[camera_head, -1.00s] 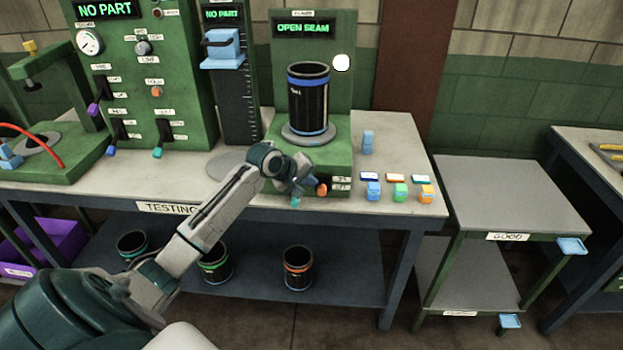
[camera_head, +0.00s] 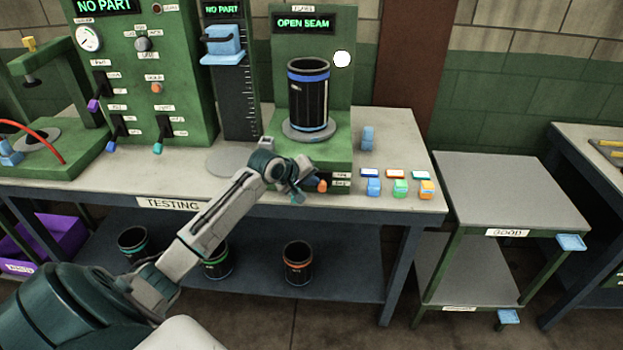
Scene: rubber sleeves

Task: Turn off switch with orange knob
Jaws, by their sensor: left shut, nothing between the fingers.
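The orange knob (camera_head: 322,186) of the switch sits low on the front of the green test stand (camera_head: 340,152), beside small white labels. My left gripper (camera_head: 300,197) is shut and empty, just left of the orange knob. The rest of the switch is partly hidden behind my gripper, and I cannot tell whether they touch. A black sleeve with a blue band (camera_head: 308,98) stands on the stand's round plate. The display (camera_head: 303,23) above it reads OPEN SEAM. My right gripper is not in view.
Several small coloured blocks (camera_head: 400,188) and labels lie on the table right of the stand. A taller green panel (camera_head: 140,75) with other switches, one with an orange knob (camera_head: 157,88), stands at the left. Black sleeves (camera_head: 298,265) stand on the lower shelf. A grey cart (camera_head: 510,190) is empty.

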